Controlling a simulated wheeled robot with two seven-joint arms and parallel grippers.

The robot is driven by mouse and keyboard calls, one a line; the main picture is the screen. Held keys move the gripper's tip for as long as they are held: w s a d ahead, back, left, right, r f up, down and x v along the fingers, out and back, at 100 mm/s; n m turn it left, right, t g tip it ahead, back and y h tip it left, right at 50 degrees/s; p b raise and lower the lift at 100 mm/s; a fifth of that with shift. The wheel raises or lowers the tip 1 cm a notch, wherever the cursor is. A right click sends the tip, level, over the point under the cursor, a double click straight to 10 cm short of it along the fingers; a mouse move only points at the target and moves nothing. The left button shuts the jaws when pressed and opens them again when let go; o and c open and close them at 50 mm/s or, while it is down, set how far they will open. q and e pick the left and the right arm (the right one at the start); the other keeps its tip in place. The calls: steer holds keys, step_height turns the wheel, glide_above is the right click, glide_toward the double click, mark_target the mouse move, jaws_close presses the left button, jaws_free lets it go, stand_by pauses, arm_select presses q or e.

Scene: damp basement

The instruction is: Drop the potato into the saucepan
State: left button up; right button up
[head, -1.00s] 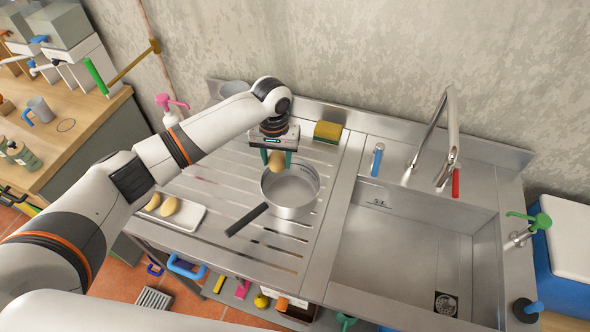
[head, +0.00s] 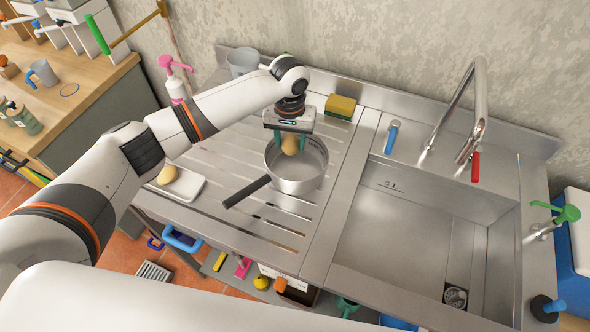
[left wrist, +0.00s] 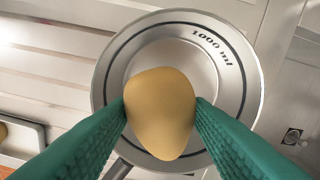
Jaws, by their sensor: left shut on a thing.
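My left gripper (head: 290,141) is shut on a tan potato (head: 290,145). In the left wrist view the potato (left wrist: 160,112) sits between the two green fingers, with the saucepan (left wrist: 245,80) behind it. In the head view the steel saucepan (head: 310,177) stands on the ribbed drainboard, its dark handle pointing to the lower left. The potato is over the saucepan's opening, near its back rim; its exact height above the pan is hard to tell. The part of the pan's floor that shows is bare. My right gripper is not in view.
A white tray (head: 190,191) with another potato (head: 167,175) lies left of the saucepan. A yellow-green sponge (head: 340,106), a grey cup (head: 243,62) and a pink pump bottle (head: 176,85) stand behind. The sink (head: 420,235) with its tall tap (head: 478,110) is on the right.

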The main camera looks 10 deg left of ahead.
arm_select(q)
steer(key=o, duration=1.1)
steer(key=shift+f, duration=0.1)
steer(key=shift+r, duration=0.35)
step_height(320, 180, up, 11)
steer(key=b, duration=0.3)
steer(key=shift+r, duration=0.2)
